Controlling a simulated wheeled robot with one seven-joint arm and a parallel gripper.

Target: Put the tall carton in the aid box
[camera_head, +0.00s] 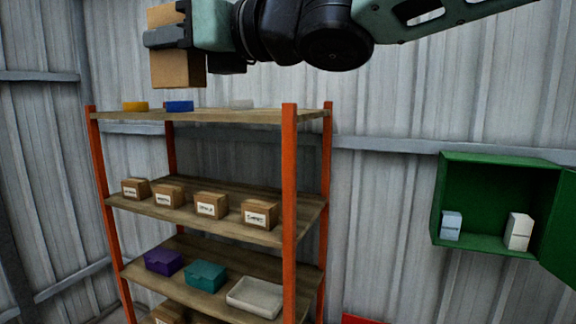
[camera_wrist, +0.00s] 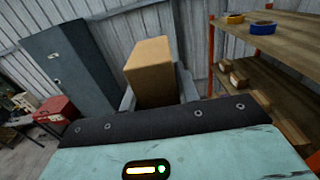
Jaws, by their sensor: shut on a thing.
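My gripper (camera_head: 167,38) is shut on a tall brown carton (camera_head: 178,69), held upright in the air above the left part of the shelf rack. The carton also shows between the fingers in the wrist view (camera_wrist: 150,70). The aid box (camera_head: 484,158) is a green box on the wall at the right. Its door (camera_head: 560,225) stands open. Inside it, a pale blue-white carton (camera_head: 451,226) stands at the left and a white carton (camera_head: 518,231) at the right, with a gap between them. My gripper is far to the left of the box and higher than it.
An orange-post shelf rack (camera_head: 289,180) stands below my gripper, with labelled small boxes (camera_head: 211,205) on its middle shelf and bins (camera_head: 205,276) lower down. The wall between rack and box is clear.

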